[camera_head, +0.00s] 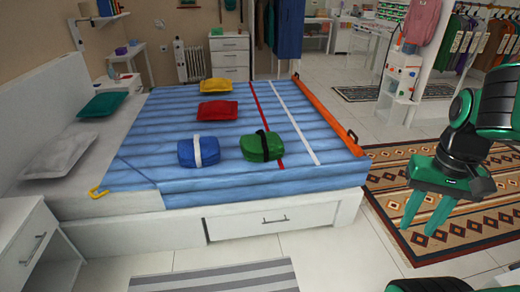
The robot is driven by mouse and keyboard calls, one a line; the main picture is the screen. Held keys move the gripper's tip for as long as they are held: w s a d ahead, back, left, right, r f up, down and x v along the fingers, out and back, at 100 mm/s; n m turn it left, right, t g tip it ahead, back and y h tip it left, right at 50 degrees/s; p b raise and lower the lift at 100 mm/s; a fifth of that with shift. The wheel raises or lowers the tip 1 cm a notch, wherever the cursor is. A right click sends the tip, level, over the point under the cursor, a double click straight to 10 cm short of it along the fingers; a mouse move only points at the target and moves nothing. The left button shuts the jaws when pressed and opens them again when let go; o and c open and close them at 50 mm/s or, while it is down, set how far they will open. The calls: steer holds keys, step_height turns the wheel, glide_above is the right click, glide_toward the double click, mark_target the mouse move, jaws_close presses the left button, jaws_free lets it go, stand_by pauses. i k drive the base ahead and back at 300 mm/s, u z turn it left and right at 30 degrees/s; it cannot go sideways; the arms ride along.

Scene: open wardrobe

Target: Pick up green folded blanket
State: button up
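The green folded blanket (263,147) lies on the bed's blue striped cover, near the front edge. A dark band runs across its top. My gripper (425,214) hangs at the right, over the patterned rug and in front of the bed's right side, well apart from the blanket. Its two green fingers point down and are spread with a gap between them. Nothing shows between them.
A blue folded blanket (186,152) with a white band lies just left of the green one. Red (217,110) and yellow (216,85) cushions lie farther back. An orange rail (325,112) runs along the bed's right edge. A nightstand (28,245) stands front left.

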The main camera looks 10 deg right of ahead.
mark_target(261, 147)
steer(key=u, duration=0.1)
steer(key=i, duration=1)
steer(key=z, duration=0.1)
